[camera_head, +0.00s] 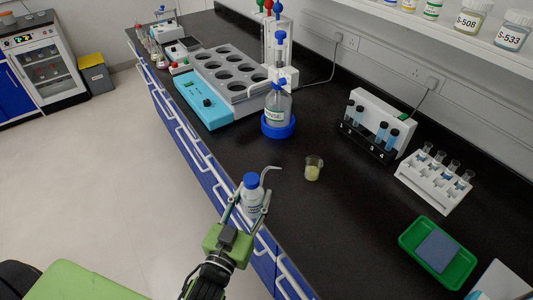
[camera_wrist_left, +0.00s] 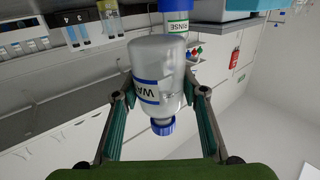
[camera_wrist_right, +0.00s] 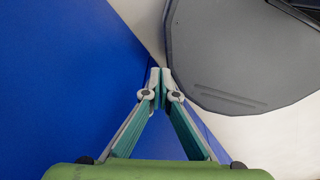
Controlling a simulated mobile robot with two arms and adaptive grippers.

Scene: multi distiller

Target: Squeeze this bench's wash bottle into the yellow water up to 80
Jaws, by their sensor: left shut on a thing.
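The wash bottle (camera_head: 252,194), a white bottle with a blue cap and a bent spout, is in my left gripper (camera_head: 250,212). The gripper is shut on its body and holds it upright at the bench's front edge. The bottle also shows between the fingers in the left wrist view (camera_wrist_left: 160,72), its blue-banded label partly visible. A small beaker with yellow liquid (camera_head: 313,169) stands on the black bench, right of the spout tip and apart from it. Its scale marks are too small to read. My right gripper (camera_wrist_right: 160,78) is shut and empty.
A bottle in a blue base (camera_head: 278,120) and a turquoise heating block (camera_head: 205,103) stand further back. A black tube rack (camera_head: 365,142), a white tube rack (camera_head: 433,185) and a green tray (camera_head: 408,240) are to the right. Bench around the beaker is clear.

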